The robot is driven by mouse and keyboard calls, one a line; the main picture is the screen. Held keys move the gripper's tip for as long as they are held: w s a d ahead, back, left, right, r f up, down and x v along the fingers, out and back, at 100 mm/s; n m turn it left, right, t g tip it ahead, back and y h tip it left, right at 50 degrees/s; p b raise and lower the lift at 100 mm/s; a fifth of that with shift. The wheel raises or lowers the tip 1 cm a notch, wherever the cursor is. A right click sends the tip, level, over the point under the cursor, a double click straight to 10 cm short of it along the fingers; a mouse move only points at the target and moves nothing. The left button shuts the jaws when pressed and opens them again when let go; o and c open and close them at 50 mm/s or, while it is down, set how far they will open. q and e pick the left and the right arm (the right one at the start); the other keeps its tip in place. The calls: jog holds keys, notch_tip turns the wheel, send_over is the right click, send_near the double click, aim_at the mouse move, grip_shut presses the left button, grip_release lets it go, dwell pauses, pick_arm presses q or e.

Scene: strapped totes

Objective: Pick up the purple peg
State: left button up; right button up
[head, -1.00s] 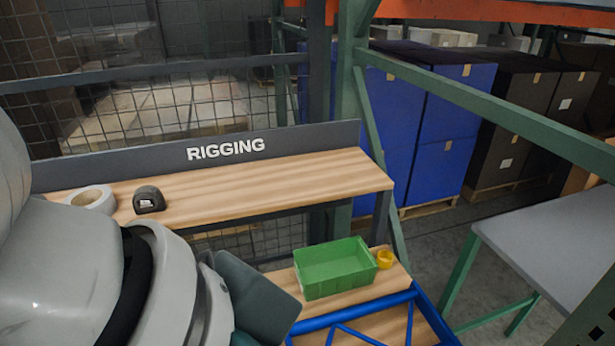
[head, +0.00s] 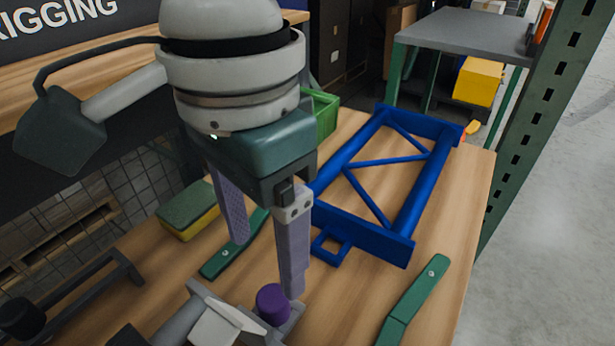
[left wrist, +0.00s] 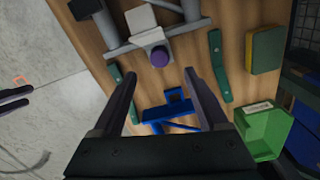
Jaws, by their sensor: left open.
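The purple peg (head: 272,303) stands upright at a grey metal fixture (head: 214,325) near the bottom of the head view. Its round top also shows in the left wrist view (left wrist: 159,57). My left gripper (head: 266,268) is open and empty, pointing down over the bench just above and beyond the peg. In the left wrist view the peg appears beyond the gap between its fingertips (left wrist: 160,76), with no visible contact. The peg's lower part is hidden. Dark finger-like shapes at the left edge of the left wrist view may be my right gripper (left wrist: 15,101); their opening is unclear.
A blue frame (head: 403,242) lies on the wooden bench (head: 455,215). Green strips (head: 412,300) lie on either side of the fixture. A green and yellow block (head: 188,210) and a green bin (head: 325,115) are farther back. A dark grey bracket (head: 80,290) is at left.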

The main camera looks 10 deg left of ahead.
aim_at(272, 297)
pick_arm(q)
jog(key=f, duration=0.3)
jog(key=shift+w+d+f, duration=0.1)
jog(key=shift+d+f, duration=0.15)
jog(key=f+b, duration=0.1)
jog(key=f, duration=0.4)
jog(key=shift+a+f+b, duration=0.2)
jog(key=shift+b, duration=0.1)
grip_shut()
